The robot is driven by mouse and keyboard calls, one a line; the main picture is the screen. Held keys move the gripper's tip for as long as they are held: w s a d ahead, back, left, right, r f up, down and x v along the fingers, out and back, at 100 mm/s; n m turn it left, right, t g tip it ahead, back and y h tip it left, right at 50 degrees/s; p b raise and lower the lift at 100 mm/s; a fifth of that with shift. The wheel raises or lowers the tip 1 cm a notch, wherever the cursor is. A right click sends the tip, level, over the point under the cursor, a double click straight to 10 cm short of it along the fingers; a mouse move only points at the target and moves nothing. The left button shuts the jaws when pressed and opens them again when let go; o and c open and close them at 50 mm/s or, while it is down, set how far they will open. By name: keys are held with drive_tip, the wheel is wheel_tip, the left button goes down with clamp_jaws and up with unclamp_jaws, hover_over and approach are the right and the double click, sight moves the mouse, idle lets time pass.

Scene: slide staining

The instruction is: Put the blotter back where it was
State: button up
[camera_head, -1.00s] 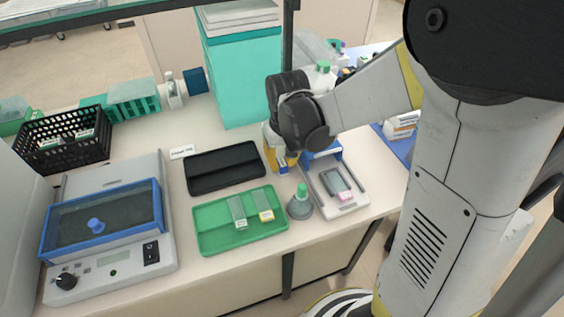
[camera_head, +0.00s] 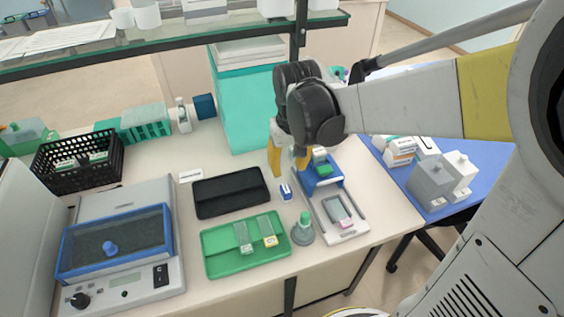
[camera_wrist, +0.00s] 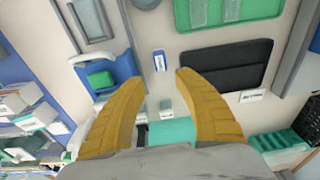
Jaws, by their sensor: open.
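A small blue-and-white block (camera_head: 286,191), which I take to be the blotter, stands on the bench between the black case and the slide tray. It also shows in the wrist view (camera_wrist: 159,60), ahead of the gap between the fingers. My gripper (camera_head: 288,173) is open, with its yellow fingers above and behind the block. In the wrist view the gripper (camera_wrist: 157,78) is empty and apart from it. A blue holder (camera_head: 322,187) with a green block (camera_head: 322,168) stands just right of the gripper, partly hidden by a finger.
The black case (camera_head: 231,192) and green tray (camera_head: 246,262) with slides lie to the left. A green-capped bottle (camera_head: 303,232) stands in front, beside the grey slide tray (camera_head: 346,234). A large teal box (camera_head: 240,115) is behind, and a glass shelf (camera_head: 150,50) spans above.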

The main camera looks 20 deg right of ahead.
drive_tip(key=s+r+t, duration=0.5)
drive_tip(key=s+r, duration=0.2)
drive_tip(key=s, duration=0.4)
drive_tip(key=shift+s+r+t, duration=0.2)
drive_tip(key=shift+t, duration=0.2)
